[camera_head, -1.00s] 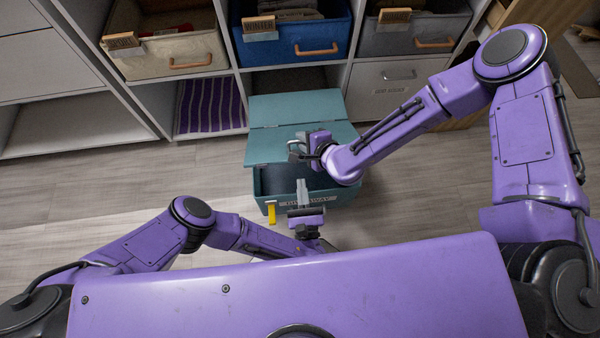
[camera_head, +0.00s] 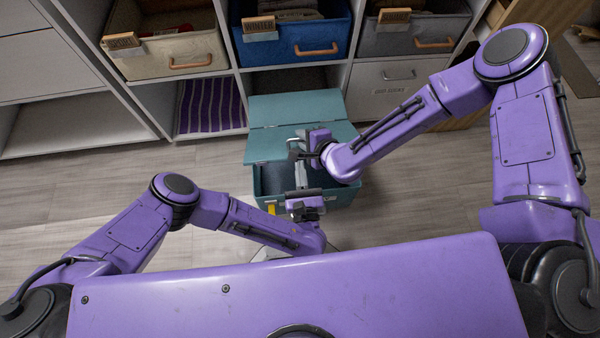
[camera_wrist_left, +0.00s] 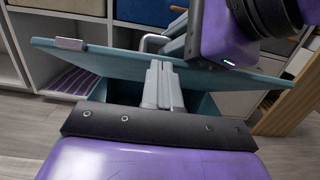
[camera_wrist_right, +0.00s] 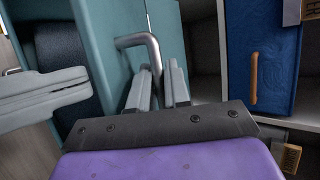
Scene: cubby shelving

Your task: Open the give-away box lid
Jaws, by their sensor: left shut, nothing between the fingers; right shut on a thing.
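The give-away box (camera_head: 335,198) is a teal box on the floor before the shelving. Its teal lid (camera_head: 265,147) is partly raised and tilted, and the dark inside shows below it. In the left wrist view the lid (camera_wrist_left: 105,62) shows as a slanted panel above the box. My right gripper (camera_head: 296,150) is shut on the lid's grey metal handle (camera_wrist_right: 152,50). My left gripper (camera_head: 300,172) is shut and empty at the box's front, with its fingers (camera_wrist_left: 160,75) overlapping the lid in view. Whether they touch it is unclear. The box's front label is mostly hidden.
A cubby shelf stands behind, with a beige bin (camera_head: 170,55), a blue bin (camera_head: 295,45) and a grey bin (camera_head: 415,35). A striped purple cloth (camera_head: 210,105) lies in a lower cubby. A yellow tag (camera_head: 271,208) hangs at the box front. Floor left is clear.

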